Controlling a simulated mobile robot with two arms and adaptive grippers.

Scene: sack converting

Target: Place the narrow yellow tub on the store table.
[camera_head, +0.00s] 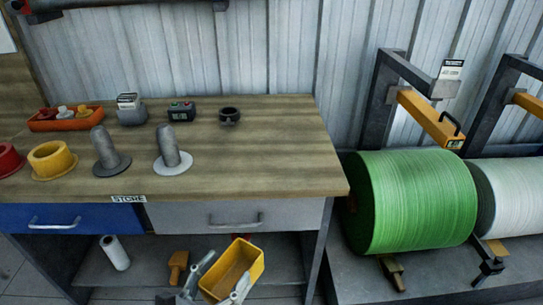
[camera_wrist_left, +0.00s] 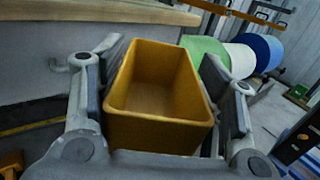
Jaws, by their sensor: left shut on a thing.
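The narrow yellow tub (camera_head: 236,268) is an open, empty rectangular bin. My left gripper (camera_head: 219,284) is shut on it, with a finger on either side, and holds it in front of the store table, below the height of its top. In the left wrist view the tub (camera_wrist_left: 158,85) sits between the two fingers of my left gripper (camera_wrist_left: 165,110). The store table (camera_head: 255,150) has a wooden top and a STORE label on its front edge. My right gripper is not in view.
The table's front right area is bare. Spindles on round bases (camera_head: 173,155), a yellow ring (camera_head: 52,160), an orange tray (camera_head: 66,125) and small devices stand left and back; a black ring (camera_head: 229,115) stands at the back. A green roll (camera_head: 410,200) stands right of the table.

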